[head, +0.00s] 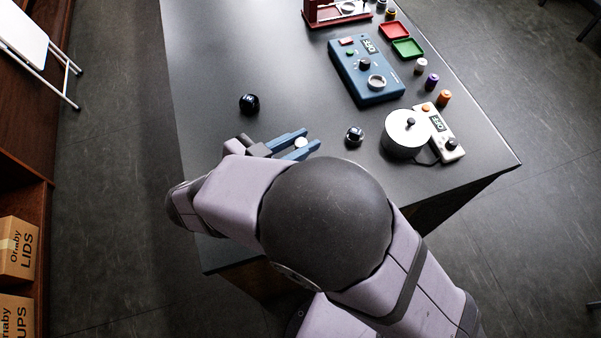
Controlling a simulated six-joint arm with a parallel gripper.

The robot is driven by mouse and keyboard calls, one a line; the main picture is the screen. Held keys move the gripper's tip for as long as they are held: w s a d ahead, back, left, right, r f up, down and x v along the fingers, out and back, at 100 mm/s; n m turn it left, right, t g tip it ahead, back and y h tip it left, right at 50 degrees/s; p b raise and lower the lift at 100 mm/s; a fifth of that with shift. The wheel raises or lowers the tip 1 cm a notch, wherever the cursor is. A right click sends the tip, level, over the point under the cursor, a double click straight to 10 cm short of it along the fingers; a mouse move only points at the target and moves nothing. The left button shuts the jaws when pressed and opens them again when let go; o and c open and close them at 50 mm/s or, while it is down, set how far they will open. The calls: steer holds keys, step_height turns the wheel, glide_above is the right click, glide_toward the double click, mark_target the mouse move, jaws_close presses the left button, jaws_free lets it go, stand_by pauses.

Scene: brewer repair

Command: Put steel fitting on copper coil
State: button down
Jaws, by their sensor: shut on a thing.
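My gripper (310,139) is low over the near left part of the dark table, with its two blue fingers pointing right. It is shut on a small pale, round-topped piece, which looks like the steel fitting (301,142). Its lower part is hidden between the fingers. I cannot make out the copper coil for certain in this view.
A dark round object (249,104) stands behind my gripper, and a dark silver-topped one (355,135) to its right. Further right are a white lidded pot (403,138) and a blue control box (355,82). Red (395,31) and green (408,48) trays lie beyond.

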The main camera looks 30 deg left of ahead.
steer(key=shift+f+p, duration=1.35)
steer(key=shift+f, duration=3.65)
steer(key=shift+f, duration=0.1)
steer(key=c, duration=1.6)
jaws_free()
steer(key=shift+o, duration=0.2)
